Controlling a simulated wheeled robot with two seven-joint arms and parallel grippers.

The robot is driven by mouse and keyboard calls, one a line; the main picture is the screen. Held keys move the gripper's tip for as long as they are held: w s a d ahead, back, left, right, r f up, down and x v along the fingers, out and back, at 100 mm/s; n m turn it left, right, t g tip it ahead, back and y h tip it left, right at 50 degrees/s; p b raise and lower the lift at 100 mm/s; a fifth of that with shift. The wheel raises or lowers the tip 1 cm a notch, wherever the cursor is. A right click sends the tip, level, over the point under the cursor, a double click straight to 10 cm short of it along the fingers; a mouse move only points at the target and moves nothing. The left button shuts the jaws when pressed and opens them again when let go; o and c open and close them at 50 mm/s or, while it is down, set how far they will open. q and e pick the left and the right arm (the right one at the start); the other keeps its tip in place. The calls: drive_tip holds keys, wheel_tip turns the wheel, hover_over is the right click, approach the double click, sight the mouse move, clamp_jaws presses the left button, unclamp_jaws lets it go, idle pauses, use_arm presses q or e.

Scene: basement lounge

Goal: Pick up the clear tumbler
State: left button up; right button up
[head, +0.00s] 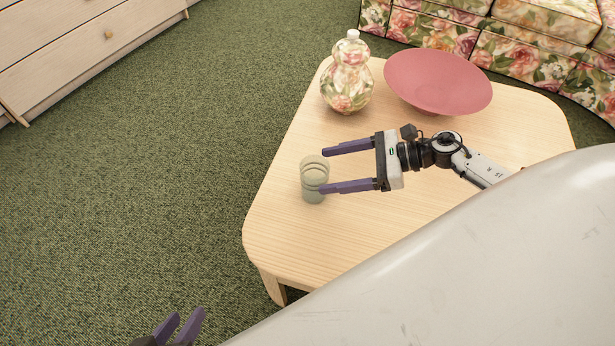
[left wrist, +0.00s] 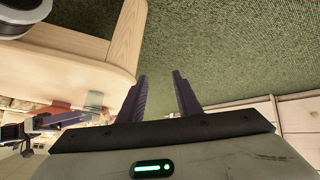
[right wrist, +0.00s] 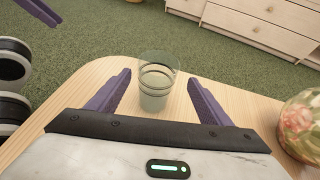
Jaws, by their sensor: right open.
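The clear tumbler (head: 313,181) stands upright on the wooden table (head: 290,232), near its left edge. In the right wrist view the tumbler (right wrist: 155,88) shows between and beyond the two purple fingers. My right gripper (head: 322,170) is open, with its fingertips at the tumbler's right side in the head view; I cannot tell whether they touch it. My left gripper (head: 182,328) is low at the bottom edge of the head view, over the carpet and away from the table. In the left wrist view its fingers (left wrist: 160,95) are apart with nothing between them.
A wooden drawer unit (head: 80,45) is at upper left. Open green carpet lies left of the table.

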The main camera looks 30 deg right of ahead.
drive_tip(key=b+x, duration=0.1)
drive_tip(key=x, duration=0.7)
drive_tip(key=shift+a+f+b, duration=0.15)
drive_tip(key=shift+a+b, duration=0.2)
drive_tip(key=shift+a, duration=0.1)
drive_tip(key=c, duration=1.2)
